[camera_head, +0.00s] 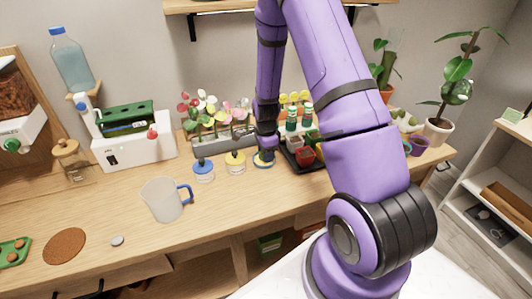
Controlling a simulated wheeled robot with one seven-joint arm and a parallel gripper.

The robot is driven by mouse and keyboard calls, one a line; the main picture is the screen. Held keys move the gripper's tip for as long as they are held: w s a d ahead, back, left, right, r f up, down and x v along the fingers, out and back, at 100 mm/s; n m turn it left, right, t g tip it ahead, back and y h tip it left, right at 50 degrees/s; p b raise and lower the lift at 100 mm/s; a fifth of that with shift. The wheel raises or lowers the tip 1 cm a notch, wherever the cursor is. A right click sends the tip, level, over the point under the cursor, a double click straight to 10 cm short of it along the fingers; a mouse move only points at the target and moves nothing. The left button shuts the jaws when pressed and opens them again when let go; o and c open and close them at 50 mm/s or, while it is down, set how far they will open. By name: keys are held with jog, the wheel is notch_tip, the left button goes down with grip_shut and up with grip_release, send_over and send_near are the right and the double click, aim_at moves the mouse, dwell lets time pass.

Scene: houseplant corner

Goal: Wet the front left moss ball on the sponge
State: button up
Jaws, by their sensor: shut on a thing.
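My gripper (266,141) is small and dark at the end of my purple arm. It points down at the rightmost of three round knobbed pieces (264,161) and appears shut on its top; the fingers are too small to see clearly. No moss ball can be clearly made out. A green tray (14,244) with small brown round things sits at the far left front edge. No sponge can be told for certain. A brown round mat (64,246) lies right of the tray.
A blue-based knobbed piece (203,172) and a yellow one (235,163) stand left of my gripper. Flowers (205,105) stand behind them, and a dark tray of small pots (300,158) stands right. A jug (162,199) stands front left. The front middle bench is clear.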

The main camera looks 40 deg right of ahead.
jog(key=shift+r, duration=3.45)
